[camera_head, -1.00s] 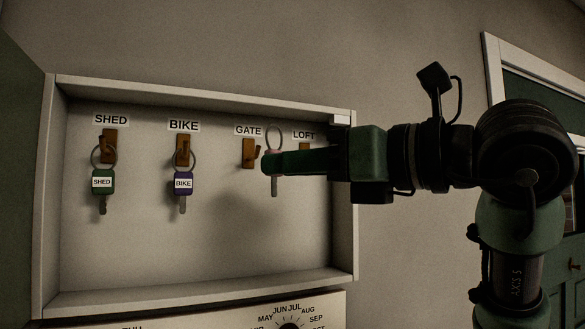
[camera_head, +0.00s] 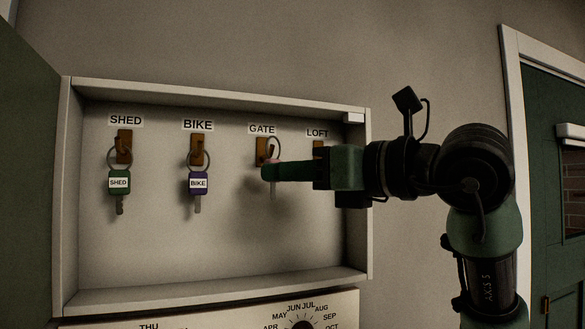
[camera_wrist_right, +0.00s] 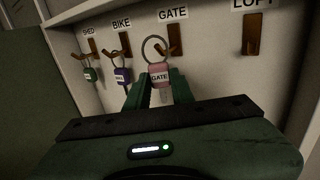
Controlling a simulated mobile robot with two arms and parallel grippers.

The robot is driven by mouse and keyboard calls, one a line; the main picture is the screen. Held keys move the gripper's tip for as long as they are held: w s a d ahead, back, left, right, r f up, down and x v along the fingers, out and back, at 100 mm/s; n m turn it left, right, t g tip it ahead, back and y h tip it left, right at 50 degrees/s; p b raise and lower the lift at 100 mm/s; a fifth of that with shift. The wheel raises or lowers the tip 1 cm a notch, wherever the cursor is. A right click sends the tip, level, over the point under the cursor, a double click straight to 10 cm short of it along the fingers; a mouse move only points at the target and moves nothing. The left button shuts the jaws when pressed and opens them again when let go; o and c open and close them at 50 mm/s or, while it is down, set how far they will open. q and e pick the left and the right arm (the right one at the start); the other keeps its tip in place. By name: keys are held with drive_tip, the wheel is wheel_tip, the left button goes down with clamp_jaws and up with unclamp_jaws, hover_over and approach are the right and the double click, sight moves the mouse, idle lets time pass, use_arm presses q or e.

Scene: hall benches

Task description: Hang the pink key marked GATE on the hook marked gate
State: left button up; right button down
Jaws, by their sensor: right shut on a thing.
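My right gripper (camera_head: 268,171) is shut on the pink key marked GATE, in front of the white key cabinet's back wall. In the right wrist view the pink key (camera_wrist_right: 160,75) sits upright between the fingertips (camera_wrist_right: 158,90), its ring (camera_wrist_right: 154,49) standing up above its tag. The gate hook (camera_head: 261,150) is a brown wooden peg under the GATE label; it also shows in the right wrist view (camera_wrist_right: 175,40). The ring overlaps the hook in both views; I cannot tell whether it is around the hook or in front of it. My left gripper is out of view.
The green key marked SHED (camera_head: 119,183) and the purple key marked BIKE (camera_head: 198,184) hang on their hooks to the left. The loft hook (camera_wrist_right: 253,34) is bare. A dial panel (camera_head: 230,314) is below.

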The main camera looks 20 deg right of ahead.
drive_tip(key=shift+w+f+b, duration=0.25)
drive_tip(key=shift+w+f, duration=0.15)
drive_tip(key=shift+w, duration=0.35)
drive_tip(key=shift+w+f+b, duration=0.2)
drive_tip(key=shift+w+f, duration=0.2)
drive_tip(key=shift+w, duration=0.3)
drive_tip(key=c, duration=1.1)
unclamp_jaws()
